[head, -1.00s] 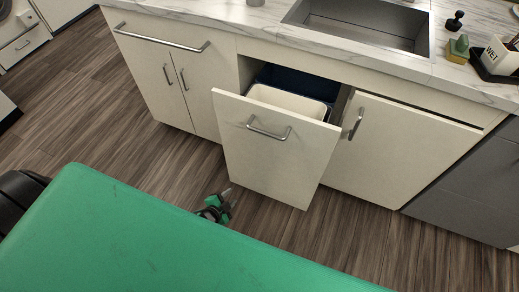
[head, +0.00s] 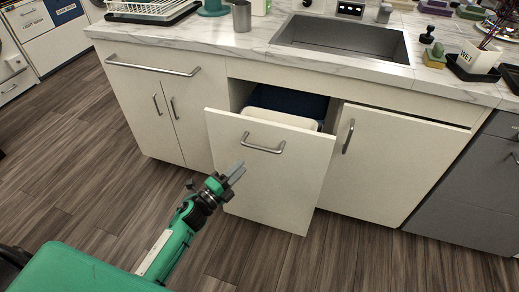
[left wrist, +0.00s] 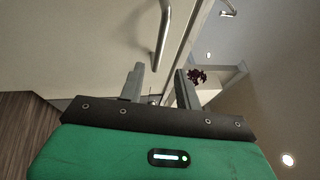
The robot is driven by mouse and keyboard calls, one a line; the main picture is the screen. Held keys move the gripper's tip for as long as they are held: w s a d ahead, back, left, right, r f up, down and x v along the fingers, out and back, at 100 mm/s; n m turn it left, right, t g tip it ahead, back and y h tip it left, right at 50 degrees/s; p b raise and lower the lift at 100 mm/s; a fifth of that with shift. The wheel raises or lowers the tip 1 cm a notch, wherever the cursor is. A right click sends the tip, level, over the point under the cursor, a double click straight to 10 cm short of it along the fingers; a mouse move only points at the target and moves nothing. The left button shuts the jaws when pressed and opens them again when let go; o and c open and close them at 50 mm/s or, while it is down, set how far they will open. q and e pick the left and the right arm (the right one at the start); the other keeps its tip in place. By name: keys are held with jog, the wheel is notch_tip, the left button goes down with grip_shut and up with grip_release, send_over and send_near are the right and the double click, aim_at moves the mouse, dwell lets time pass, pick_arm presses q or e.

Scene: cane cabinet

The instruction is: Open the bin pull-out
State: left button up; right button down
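The bin pull-out (head: 270,185) is a cream front panel under the counter, standing partly out from the cabinet. A white bin (head: 285,117) and a dark blue bin (head: 290,102) show behind its top edge. Its metal bar handle (head: 263,143) is near the top of the panel. My left gripper (head: 237,172) is in front of the panel, below and left of the handle, and not holding it. In the left wrist view its two fingers (left wrist: 159,85) are apart with nothing between them, and a metal bar handle (left wrist: 163,35) shows beyond them. My right gripper is not in view.
A cabinet door (head: 385,165) with a vertical handle is right of the pull-out, and grey fronts (head: 470,190) stand farther right. Double doors (head: 165,115) are on the left. The marble counter with a sink (head: 340,37) is above. The wooden floor in front is clear.

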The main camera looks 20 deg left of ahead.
aim_at(260, 147)
pick_arm(q)
jog(key=x, duration=1)
jog(key=shift+w+d, duration=0.1)
jog(key=shift+w, duration=0.1)
grip_shut()
